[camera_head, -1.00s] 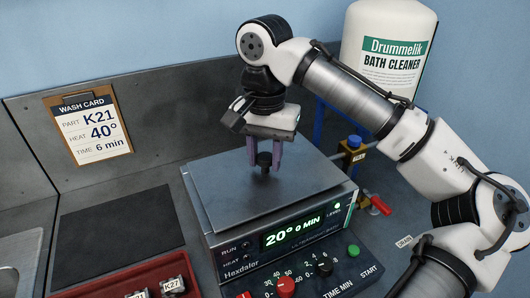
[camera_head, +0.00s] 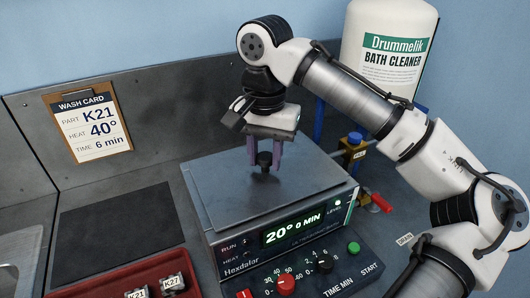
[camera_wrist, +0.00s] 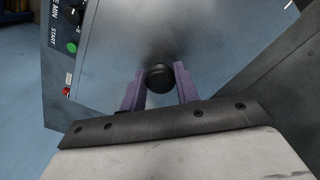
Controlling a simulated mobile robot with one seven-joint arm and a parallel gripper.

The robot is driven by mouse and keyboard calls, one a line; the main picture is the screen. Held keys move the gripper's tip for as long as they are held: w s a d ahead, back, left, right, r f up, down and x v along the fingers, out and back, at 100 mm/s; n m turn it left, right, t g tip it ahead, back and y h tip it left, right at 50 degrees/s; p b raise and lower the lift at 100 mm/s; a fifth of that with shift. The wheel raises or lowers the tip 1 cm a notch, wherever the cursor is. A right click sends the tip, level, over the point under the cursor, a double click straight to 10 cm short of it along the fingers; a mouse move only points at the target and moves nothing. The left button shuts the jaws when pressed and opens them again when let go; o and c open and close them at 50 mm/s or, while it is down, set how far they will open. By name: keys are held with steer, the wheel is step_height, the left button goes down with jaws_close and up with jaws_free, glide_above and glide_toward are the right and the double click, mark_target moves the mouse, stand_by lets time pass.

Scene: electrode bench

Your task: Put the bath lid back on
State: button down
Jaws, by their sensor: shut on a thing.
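The bath lid (camera_head: 232,196) is a flat grey metal plate with a black knob (camera_head: 264,160) near its middle. It lies level on top of the Hexdalor bath (camera_head: 290,238), whose display reads 20° and 0 MIN. My gripper (camera_head: 265,160) is above the lid with its purple fingers pointing down, one on each side of the knob. In the wrist view the black knob (camera_wrist: 159,77) sits between the two fingers (camera_wrist: 159,90), and the lid (camera_wrist: 115,45) spreads out around it. Any small gap between lid and bath rim cannot be made out.
A red tray (camera_head: 110,283) with metal parts marked K21 and K27 is at the front left. A dark mat (camera_head: 115,228) lies bare left of the bath. A wash card (camera_head: 92,125) leans at the back. The drain valve's red handle (camera_head: 381,203) is right of the bath.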

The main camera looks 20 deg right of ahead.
steer(key=shift+f, duration=0.2)
steer(key=shift+c, duration=2.4)
jaws_free()
step_height(320, 180, up, 7)
steer(key=p, duration=0.7)
steer(key=shift+f, duration=0.1)
